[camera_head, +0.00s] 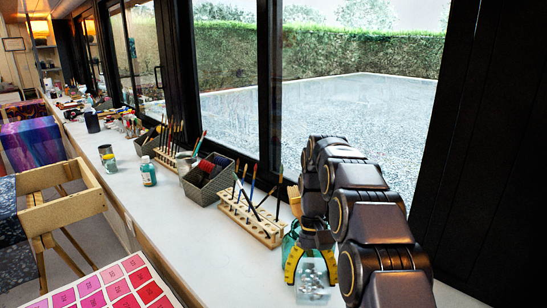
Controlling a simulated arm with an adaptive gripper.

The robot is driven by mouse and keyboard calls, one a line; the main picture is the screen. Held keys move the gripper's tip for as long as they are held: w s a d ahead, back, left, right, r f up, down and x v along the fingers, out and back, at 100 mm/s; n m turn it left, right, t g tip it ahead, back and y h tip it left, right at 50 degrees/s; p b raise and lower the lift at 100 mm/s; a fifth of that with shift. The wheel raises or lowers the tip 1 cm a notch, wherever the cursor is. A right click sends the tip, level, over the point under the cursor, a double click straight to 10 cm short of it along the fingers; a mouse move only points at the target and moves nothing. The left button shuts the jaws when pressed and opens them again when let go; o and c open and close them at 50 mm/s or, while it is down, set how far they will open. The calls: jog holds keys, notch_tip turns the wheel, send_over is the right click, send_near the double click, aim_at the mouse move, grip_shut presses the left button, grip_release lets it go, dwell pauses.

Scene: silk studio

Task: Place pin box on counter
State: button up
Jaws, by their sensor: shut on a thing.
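The pin box (313,287) is a small clear box with silvery pins in it, at the lower middle right of the head view. My gripper (311,266) comes down over it from above, with its yellow-edged fingers on either side of the box, shut on it. The box is over the white counter (225,245), near its window side. I cannot tell whether its underside touches the counter. The fingers and wrist hide part of its upper side.
A wooden brush rack (250,220) stands left of the box. A teal glass container (289,240) with brushes is close behind my gripper. Farther back are a grey basket (207,182) and a teal bottle (148,172). The counter front left of the box is clear.

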jog(key=d, duration=0.1)
jog(key=d+r, duration=0.1)
jog(key=d, duration=0.1)
jog(key=shift+s+r+n, duration=0.15)
jog(key=shift+s+n, duration=0.1)
jog(key=shift+n, duration=0.05)
